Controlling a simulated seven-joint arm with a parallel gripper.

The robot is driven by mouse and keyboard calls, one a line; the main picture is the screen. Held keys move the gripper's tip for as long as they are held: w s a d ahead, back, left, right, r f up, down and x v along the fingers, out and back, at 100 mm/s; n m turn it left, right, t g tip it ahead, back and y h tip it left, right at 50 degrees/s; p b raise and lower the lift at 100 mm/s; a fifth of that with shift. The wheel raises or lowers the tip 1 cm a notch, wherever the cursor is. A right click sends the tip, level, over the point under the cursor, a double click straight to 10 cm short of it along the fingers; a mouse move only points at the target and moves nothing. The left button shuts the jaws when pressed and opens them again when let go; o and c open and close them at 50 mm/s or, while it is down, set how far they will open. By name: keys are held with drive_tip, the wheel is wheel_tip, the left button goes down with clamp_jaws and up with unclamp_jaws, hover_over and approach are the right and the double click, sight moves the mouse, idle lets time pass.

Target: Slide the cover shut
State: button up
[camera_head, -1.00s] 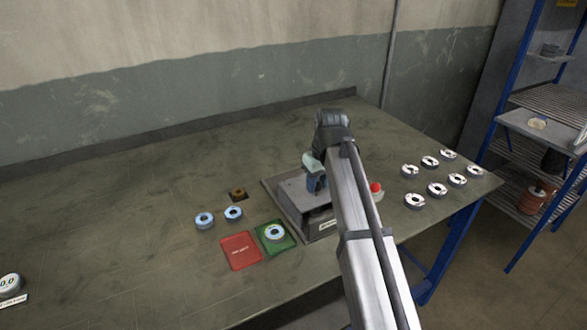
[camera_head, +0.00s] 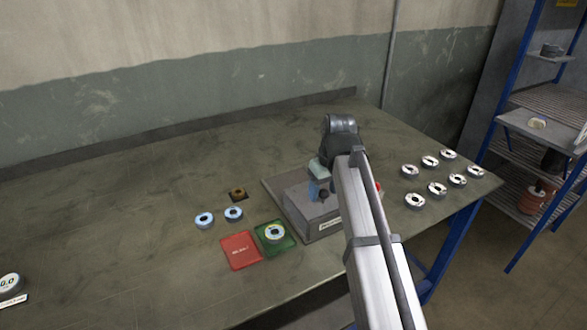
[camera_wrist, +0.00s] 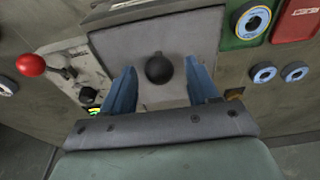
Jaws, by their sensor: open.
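The grey cover (camera_head: 305,208) lies on top of the low grey machine, with a round black knob (camera_head: 323,193) on it. The cover also shows in the wrist view (camera_wrist: 200,38), with the knob (camera_wrist: 159,69) upright near its middle. My gripper (camera_wrist: 159,80) is open, and its two blue fingers stand on either side of the knob with a visible gap. In the head view my gripper (camera_head: 318,190) is over the machine, partly hidden by my arm. I cannot tell whether the cover meets the front end fully.
A red ball-ended lever (camera_wrist: 30,65) stands beside the machine. A green mat (camera_head: 288,242) holding a disc and a red mat (camera_head: 240,262) lie in front. Two discs (camera_head: 204,220) lie left, several discs (camera_head: 430,162) lie right. The bench's left is mostly clear.

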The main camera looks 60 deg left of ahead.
drive_tip(key=shift+r, duration=0.1)
drive_tip(key=shift+r, duration=3.95)
